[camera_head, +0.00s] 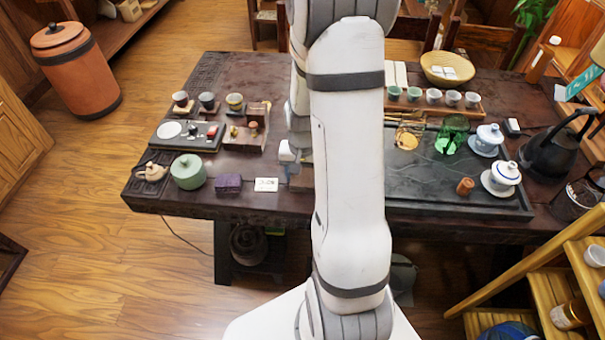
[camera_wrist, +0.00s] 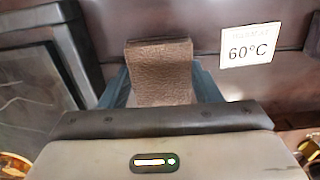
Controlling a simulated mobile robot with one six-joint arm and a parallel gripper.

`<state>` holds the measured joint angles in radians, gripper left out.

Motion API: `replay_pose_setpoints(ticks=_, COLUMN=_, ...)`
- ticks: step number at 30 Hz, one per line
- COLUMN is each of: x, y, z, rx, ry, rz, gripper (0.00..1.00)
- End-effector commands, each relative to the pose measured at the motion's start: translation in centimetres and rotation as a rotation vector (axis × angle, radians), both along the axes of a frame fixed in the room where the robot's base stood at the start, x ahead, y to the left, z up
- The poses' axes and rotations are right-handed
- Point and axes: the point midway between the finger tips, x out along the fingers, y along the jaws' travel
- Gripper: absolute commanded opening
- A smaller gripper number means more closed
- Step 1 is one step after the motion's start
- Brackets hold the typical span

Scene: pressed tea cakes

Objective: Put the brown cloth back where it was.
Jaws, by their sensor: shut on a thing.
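The brown cloth (camera_wrist: 158,72) is a folded, textured strip between the two bluish fingers of my gripper (camera_wrist: 160,88) in the wrist view. The fingers are shut on it, one on each side, and the cloth's far end sticks out past them. It is over the dark table, between the tea tray and a white 60°C card. I cannot tell whether it touches the table. In the head view, my gripper (camera_head: 290,160) is partly hidden behind my arm, near the middle of the table, and the cloth is hard to make out there.
The white card (camera_head: 266,185) lies beside a purple box (camera_head: 228,184) and a green pot (camera_head: 188,172). The dark tea tray (camera_head: 440,203) with lidded cups is to the right; its edge shows in the wrist view (camera_wrist: 75,60).

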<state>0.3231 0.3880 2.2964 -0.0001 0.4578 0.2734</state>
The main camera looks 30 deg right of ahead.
Motion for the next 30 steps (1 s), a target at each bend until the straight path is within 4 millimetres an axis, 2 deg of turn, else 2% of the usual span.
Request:
replay_pose_setpoints(ticks=9, x=0.0, y=0.0, z=-0.4, rx=-0.001, ry=-0.001, rz=0.001, gripper=0.32)
replay_pose_setpoints(ticks=10, x=0.0, y=0.0, z=-0.3, rx=-0.001, ry=-0.001, rz=0.001, gripper=0.59)
replay_pose_setpoints(ticks=17, x=0.0, y=0.0, z=-0.2, rx=-0.001, ry=-0.001, rz=0.002, gripper=0.78)
replay_pose_setpoints(ticks=26, x=0.0, y=0.0, z=0.1, rx=-0.001, ry=-0.001, rz=0.002, gripper=0.79)
replay_pose_setpoints(ticks=30, x=0.1, y=0.0, z=1.6, rx=-0.002, ry=-0.005, rz=0.002, gripper=0.79)
